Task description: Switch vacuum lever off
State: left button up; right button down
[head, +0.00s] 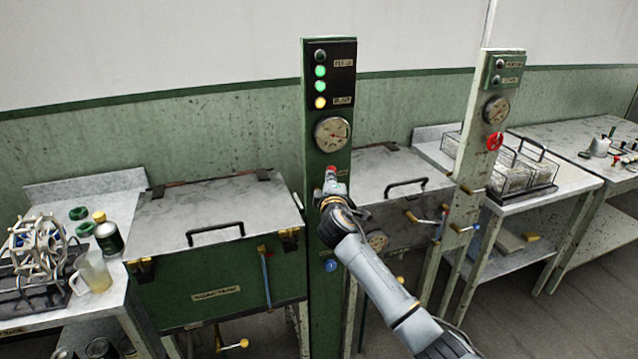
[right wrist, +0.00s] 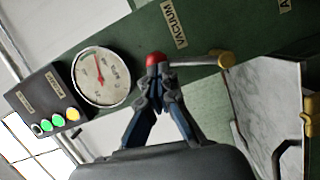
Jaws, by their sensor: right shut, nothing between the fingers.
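The vacuum lever is on the green control column (head: 318,220). Its red ball knob (right wrist: 156,58) shows in the right wrist view, with a thin grey rod running to a brass pivot (right wrist: 226,60) beside the "VACUUM" label (right wrist: 174,24). In the head view the red knob (head: 331,169) sits just below the round gauge, and my gripper and arm hide the rod and pivot. My right gripper (right wrist: 158,88) is shut and empty, its fingertips at the knob's near side; I cannot tell whether they touch. It also shows in the head view (head: 333,187). My left gripper is out of view.
A gauge (head: 333,134) and lit lamps (head: 320,86) are on the column above the lever. A green lidded tank (head: 220,285) stands left, and a second column (head: 478,150) with a red valve stands right. A blue knob (head: 330,265) is low on the column.

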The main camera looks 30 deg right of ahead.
jog(key=s+d+f+m+g+y+p, duration=0.1)
jog(key=d+f+m+y+p, duration=0.2)
jog(key=d+m, duration=0.3)
jog(key=f+m+p, duration=0.1)
jog(key=m, duration=0.2)
jog(key=shift+s+f+y+p, duration=0.2)
jog(key=shift+f+y+p, duration=0.1)
jog(key=shift+f+p, duration=0.1)
jog(key=shift+w+d+f, duration=0.1)
jog(key=shift+w+f, duration=0.05)
jog(key=shift+f, duration=0.2)
dwell(0.6)
